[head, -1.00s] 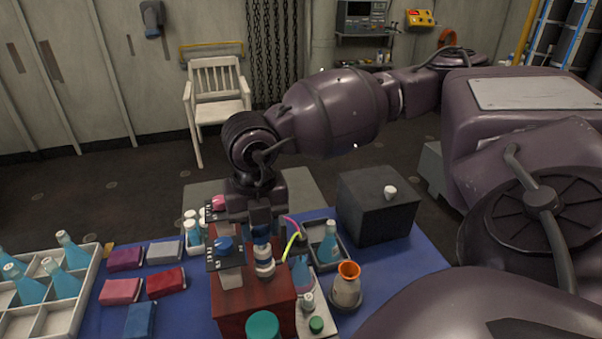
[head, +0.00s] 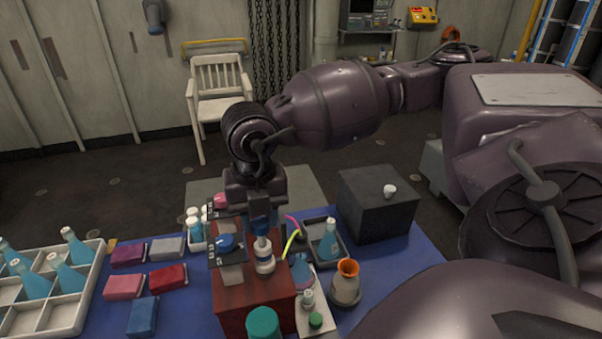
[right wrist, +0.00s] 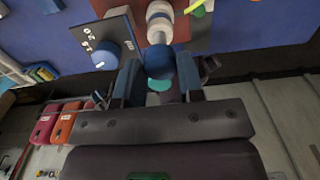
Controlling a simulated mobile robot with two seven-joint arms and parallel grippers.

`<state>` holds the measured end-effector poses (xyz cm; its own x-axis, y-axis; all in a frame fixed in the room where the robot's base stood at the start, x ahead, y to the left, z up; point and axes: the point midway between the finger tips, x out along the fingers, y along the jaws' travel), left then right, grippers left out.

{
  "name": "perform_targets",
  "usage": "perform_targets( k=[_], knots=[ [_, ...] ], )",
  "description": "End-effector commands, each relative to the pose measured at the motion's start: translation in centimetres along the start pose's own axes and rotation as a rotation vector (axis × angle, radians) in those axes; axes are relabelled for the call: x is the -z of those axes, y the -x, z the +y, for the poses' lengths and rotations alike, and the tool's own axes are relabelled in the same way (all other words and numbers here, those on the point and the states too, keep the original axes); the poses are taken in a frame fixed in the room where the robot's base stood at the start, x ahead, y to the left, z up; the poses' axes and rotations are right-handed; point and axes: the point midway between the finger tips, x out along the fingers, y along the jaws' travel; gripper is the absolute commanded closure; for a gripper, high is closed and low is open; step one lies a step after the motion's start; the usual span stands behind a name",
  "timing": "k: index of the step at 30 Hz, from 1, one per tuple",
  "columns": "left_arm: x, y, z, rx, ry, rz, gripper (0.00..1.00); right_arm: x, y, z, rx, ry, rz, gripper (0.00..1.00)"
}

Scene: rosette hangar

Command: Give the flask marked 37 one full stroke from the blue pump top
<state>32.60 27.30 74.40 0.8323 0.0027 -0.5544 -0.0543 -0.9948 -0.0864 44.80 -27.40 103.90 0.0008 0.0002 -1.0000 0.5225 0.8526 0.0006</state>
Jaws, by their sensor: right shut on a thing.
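My right gripper (head: 262,222) is over the reddish wooden block (head: 255,293), fingers pointing down. It is shut on the blue pump top (right wrist: 160,63), which shows between the fingers in the right wrist view. A white pump body (head: 264,262) stands on the block below it. A blue-filled flask (head: 301,272) stands beside the block, near a yellow curved tube (head: 289,246). I cannot read the number 37 on any flask. My left gripper is not in view.
A dark plate with a blue knob (head: 226,242) is left of the pump. A grey vessel with an orange rim (head: 346,285), a black box (head: 380,210) and a teal cap (head: 263,323) are close by. A white crate (head: 92,278) holds several flasks at left.

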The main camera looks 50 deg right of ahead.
Motion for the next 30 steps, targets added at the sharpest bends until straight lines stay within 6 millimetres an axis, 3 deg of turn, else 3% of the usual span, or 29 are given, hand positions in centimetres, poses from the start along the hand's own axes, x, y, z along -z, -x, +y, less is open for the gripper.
perform_targets(
  k=[30],
  knots=[
    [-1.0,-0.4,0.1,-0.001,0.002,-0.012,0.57,0.0,-1.5,0.0,0.001,-0.001,0.001,0.80]
  ],
)
